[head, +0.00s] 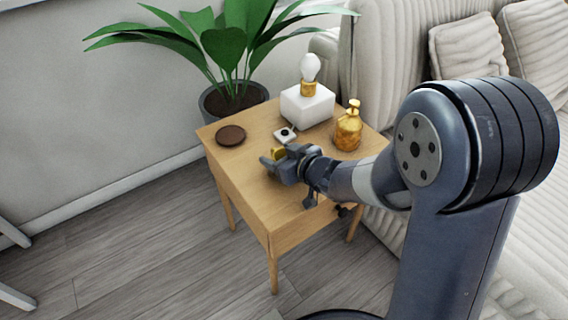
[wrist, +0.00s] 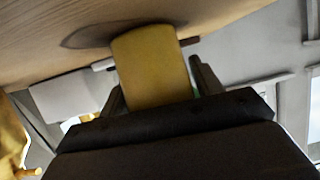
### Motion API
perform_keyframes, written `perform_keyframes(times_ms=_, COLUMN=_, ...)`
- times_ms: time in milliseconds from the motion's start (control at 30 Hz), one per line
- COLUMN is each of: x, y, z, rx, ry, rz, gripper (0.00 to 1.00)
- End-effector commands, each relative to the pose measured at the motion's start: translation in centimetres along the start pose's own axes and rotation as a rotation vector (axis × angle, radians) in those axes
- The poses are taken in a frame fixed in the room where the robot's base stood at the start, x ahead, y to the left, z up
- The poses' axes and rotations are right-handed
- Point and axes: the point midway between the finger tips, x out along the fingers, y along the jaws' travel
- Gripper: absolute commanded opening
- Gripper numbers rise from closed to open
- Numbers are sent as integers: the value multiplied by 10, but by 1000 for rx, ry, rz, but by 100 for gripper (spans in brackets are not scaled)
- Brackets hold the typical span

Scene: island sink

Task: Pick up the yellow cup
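The yellow cup (wrist: 152,65) is in the middle of the wrist view, between the two fingers of my gripper (wrist: 160,85). Its far end meets the wooden table surface, with a dark shadow around it. A narrow gap shows between the cup and the right finger; the left finger is close to the cup's side, and I cannot tell if it touches. In the head view my gripper (head: 278,162) is low over the small wooden table, and only a bit of the yellow cup (head: 278,153) shows, the rest hidden by the gripper.
On the wooden table (head: 262,205) are a brown round coaster (head: 231,135), a small white box with a dark spot (head: 285,135), a white lamp (head: 307,103) and a gold dispenser (head: 348,128). A potted plant (head: 232,98) stands behind; a sofa (head: 395,60) is at the right.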

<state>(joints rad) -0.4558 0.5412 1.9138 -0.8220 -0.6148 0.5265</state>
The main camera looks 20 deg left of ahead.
Motion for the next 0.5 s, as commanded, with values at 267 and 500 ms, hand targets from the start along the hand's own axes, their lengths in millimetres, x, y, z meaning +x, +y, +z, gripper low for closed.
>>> perform_keyframes(times_ms=267, x=0, y=0, z=0, rx=0, ry=0, rz=0, gripper=38)
perform_keyframes(times_ms=500, x=0, y=0, z=0, rx=0, ry=1, rz=0, gripper=29)
